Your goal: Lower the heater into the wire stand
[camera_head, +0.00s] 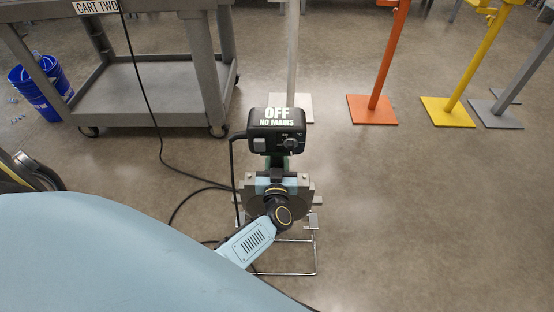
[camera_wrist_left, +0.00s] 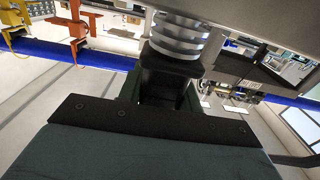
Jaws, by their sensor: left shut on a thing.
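The heater (camera_head: 277,131) has a black control box reading "OFF NO MAINS", a short green handle below it and a dark round plate lower down. My left gripper (camera_head: 277,178) is shut on the heater at its handle, and my wrist hides much of the plate. The wire stand (camera_head: 315,252) is a thin bright metal frame on the floor under the heater. The plate overlaps the stand's upper part in the head view, and I cannot tell whether they touch. In the left wrist view, a green part of the heater (camera_wrist_left: 130,90) shows beyond a dark edge. My right gripper is out of view.
A black cable (camera_head: 162,150) runs from the cart across the floor to the heater. The grey cart (camera_head: 150,100) and a blue bucket (camera_head: 38,88) stand at the left. Orange (camera_head: 372,109) and yellow (camera_head: 447,112) stands are behind right. Floor to the right is clear.

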